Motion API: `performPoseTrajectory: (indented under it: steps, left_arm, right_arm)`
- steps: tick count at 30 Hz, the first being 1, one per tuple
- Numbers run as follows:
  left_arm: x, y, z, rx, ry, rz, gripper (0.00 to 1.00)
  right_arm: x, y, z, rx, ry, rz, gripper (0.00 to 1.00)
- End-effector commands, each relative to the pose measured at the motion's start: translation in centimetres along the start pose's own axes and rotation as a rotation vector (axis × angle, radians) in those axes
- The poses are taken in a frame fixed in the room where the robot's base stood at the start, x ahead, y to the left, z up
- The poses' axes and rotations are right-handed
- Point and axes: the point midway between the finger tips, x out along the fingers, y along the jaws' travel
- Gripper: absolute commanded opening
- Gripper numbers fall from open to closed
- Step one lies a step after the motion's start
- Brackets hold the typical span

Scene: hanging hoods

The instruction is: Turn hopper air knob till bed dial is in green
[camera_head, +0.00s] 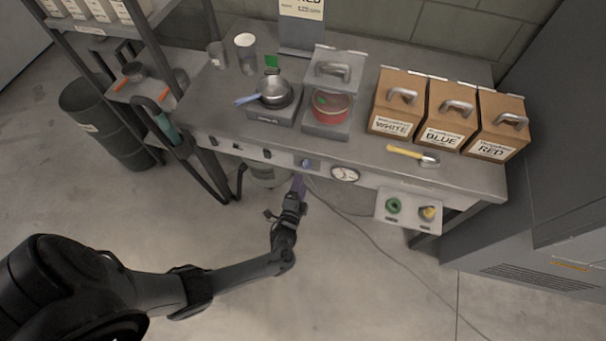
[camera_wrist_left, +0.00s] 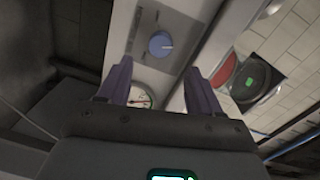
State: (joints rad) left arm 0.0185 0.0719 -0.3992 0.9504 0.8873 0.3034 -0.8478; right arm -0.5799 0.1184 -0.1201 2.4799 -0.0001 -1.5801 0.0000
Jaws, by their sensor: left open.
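A blue knob (camera_head: 308,164) sits on the front panel of the bench, left of a round white-faced dial (camera_head: 344,173). My left gripper (camera_head: 299,184) is just in front of and below the blue knob, its fingers toward the panel. In the left wrist view, the open gripper (camera_wrist_left: 157,67) has its two purple fingers apart with nothing between them. The blue knob (camera_wrist_left: 161,44) lies beyond the fingertips. The dial (camera_wrist_left: 140,97) shows partly behind the gripper; its needle zone is too small to read. My right gripper is not in view.
More dark knobs (camera_head: 266,154) line the panel to the left. A box at the right holds a green knob (camera_head: 393,205) and a yellow knob (camera_head: 428,213). On the bench are a pan (camera_head: 274,91), a red dish (camera_head: 331,105) and lidded boxes (camera_head: 447,114). A cable crosses the floor.

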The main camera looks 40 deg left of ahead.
Motion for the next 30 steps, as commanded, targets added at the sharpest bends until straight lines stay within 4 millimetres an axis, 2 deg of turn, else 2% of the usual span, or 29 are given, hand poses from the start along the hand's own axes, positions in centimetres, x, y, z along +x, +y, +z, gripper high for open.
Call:
performPoseTrajectory:
  steps: [3,9,25,30]
  left_arm:
    - [-1.8,-0.1,0.0,0.0,-0.002,0.002,0.65]
    - [-3.4,-0.1,0.0,0.0,-0.001,-0.001,0.65]
    - [-3.8,0.0,0.1,0.001,-0.001,0.001,0.65]
    - [-5.2,1.2,1.1,0.015,-0.007,0.027,0.65]
  right_arm:
    - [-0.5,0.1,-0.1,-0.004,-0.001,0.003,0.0]
    - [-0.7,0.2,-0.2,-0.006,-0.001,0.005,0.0]
    - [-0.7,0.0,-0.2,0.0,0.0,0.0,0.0]
    - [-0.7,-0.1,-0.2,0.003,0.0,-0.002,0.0]
